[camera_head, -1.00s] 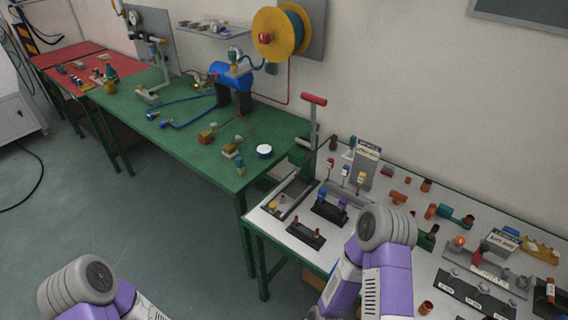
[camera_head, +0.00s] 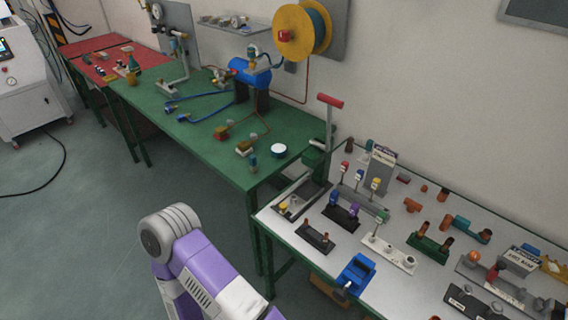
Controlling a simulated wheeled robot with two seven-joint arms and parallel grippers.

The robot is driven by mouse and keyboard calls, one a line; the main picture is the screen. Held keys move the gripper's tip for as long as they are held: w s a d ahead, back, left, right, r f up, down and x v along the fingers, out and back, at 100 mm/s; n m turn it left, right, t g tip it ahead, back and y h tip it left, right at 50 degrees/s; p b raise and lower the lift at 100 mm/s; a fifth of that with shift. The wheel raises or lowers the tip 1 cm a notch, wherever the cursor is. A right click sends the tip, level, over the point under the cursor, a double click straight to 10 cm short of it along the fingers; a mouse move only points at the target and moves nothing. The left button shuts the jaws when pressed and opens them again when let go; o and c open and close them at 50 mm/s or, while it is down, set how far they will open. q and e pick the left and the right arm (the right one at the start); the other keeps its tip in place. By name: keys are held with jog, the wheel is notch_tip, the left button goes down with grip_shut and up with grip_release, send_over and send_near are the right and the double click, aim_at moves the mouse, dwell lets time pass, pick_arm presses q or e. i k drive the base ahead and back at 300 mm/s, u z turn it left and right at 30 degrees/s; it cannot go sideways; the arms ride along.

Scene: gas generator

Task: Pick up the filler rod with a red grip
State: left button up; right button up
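Several short upright pieces with coloured tops stand in a small rack at the left of the white-topped table. The one with a red top (camera_head: 345,168) is the leftmost of the row and looks like the red-gripped filler rod, though it is too small to be sure. Nothing touches the red-topped piece. Neither of my grippers shows. A purple and white arm of mine, likely the left, crosses the bottom of the view, apart from the table.
A press-like tool with a red T-handle (camera_head: 330,101) stands left of the rack. A blue device (camera_head: 356,271) lies at the white table's front edge. A green table (camera_head: 190,140) stands to the left.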

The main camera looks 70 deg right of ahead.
aim_at(344, 165)
jog(key=u, duration=0.15)
jog(key=k, duration=1.35)
jog(key=z, duration=1.15)
